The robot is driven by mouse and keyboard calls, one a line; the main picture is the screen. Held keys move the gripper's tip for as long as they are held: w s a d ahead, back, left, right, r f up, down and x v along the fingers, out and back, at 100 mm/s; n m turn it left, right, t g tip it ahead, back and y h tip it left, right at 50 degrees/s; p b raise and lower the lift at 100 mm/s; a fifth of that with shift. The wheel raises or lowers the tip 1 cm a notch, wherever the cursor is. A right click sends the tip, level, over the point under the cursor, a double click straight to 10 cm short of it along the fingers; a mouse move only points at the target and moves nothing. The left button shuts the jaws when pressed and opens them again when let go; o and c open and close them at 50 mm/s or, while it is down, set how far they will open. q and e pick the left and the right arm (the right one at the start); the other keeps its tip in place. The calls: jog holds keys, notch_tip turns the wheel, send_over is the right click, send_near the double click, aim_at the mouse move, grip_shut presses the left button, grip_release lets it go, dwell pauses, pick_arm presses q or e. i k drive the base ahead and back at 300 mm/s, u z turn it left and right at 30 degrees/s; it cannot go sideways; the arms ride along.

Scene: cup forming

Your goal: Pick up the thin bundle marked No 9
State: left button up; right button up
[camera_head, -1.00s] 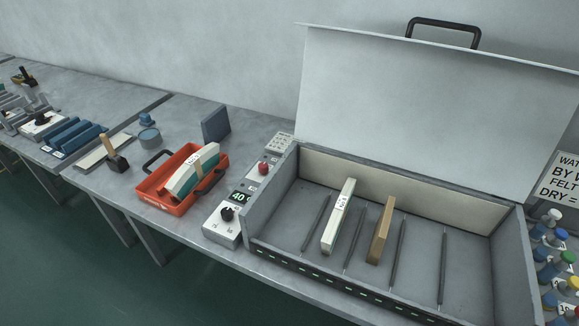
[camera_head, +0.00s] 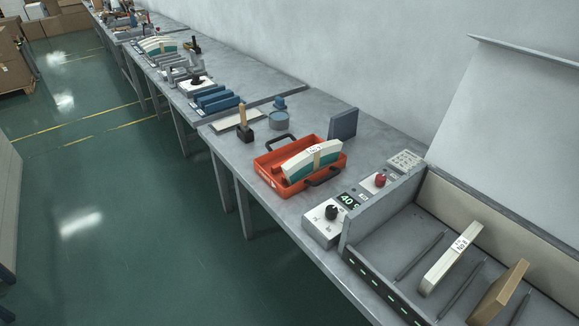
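A thin cream-white bundle (camera_head: 446,266) with a small white label stands on edge between the grey rods in the open grey box at the lower right; its number is too small to read surely. A tan-brown bundle (camera_head: 497,296) stands to its right in the same box, with no label showing. A thicker curved white and teal bundle (camera_head: 300,168) with a tan band and a label lies in the orange-red tray (camera_head: 263,182); its number is also hard to read. Neither of my grippers is in view.
The open grey box (camera_head: 385,218) has a raised lid (camera_head: 500,130) and a control panel (camera_head: 325,222) reading 40 on its left. A blue block (camera_head: 344,122), blue-grey tin (camera_head: 279,120) and brush (camera_head: 243,128) stand on the bench. Green floor lies open at left.

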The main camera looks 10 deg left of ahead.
aim_at(316, 157)
jog(key=u, duration=1.6)
jog(key=i, duration=3.2)
jog(key=z, duration=4.05)
jog(key=i, duration=0.55)
jog(key=z, duration=0.15)
